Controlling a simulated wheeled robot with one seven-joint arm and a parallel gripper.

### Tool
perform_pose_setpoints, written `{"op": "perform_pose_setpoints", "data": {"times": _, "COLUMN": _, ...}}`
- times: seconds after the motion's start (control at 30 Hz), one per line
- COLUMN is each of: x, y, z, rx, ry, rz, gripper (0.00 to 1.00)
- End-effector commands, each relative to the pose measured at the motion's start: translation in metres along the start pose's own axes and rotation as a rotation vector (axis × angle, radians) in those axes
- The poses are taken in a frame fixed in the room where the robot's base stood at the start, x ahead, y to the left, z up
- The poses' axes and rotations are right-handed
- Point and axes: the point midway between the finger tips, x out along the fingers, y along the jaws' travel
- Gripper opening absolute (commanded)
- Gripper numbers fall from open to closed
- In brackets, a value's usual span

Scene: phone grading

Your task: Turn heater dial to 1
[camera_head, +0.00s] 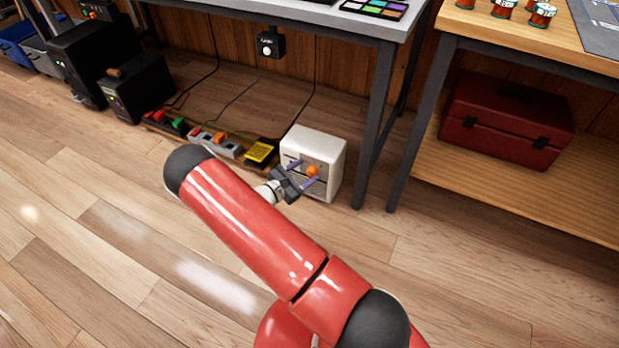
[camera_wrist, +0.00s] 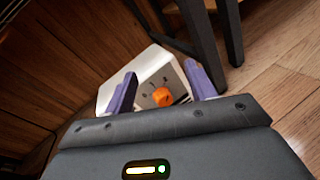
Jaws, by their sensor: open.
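The heater (camera_head: 318,143) is a small white box on the floor under the grey table, beside a table leg. Its orange dial (camera_head: 312,171) is on the front face. The marks are too small to read, so I cannot tell the dial's setting. My gripper (camera_head: 303,173) is open in front of the heater face, its fingers to either side of the dial. I cannot tell whether they touch it.
Power strips (camera_head: 215,142) with coloured plugs and a yellow-black item (camera_head: 261,152) lie left of the heater. A dark table leg (camera_head: 375,125) stands close on its right. A red toolbox (camera_head: 508,120) sits on the wooden shelf. The floor in front is clear.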

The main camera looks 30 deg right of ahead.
Motion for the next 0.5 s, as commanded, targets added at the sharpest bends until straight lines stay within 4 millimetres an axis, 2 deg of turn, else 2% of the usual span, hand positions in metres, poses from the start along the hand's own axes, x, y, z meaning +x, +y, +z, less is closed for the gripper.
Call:
{"op": "perform_pose_setpoints", "data": {"times": 0.03, "x": 0.002, "y": -0.005, "z": -0.025, "rx": -0.071, "ry": -0.017, "rz": 0.07, "gripper": 0.56}}
{"op": "perform_pose_setpoints", "data": {"times": 0.2, "x": 0.004, "y": -0.012, "z": -0.08, "rx": -0.237, "ry": -0.043, "rz": 0.257, "gripper": 0.56}}
{"op": "perform_pose_setpoints", "data": {"times": 0.33, "x": 0.004, "y": -0.017, "z": -0.102, "rx": -0.304, "ry": -0.049, "rz": 0.334, "gripper": 0.56}}
{"op": "perform_pose_setpoints", "data": {"times": 0.5, "x": 0.014, "y": -0.015, "z": -0.11, "rx": -0.326, "ry": -0.051, "rz": 0.359, "gripper": 0.56}}
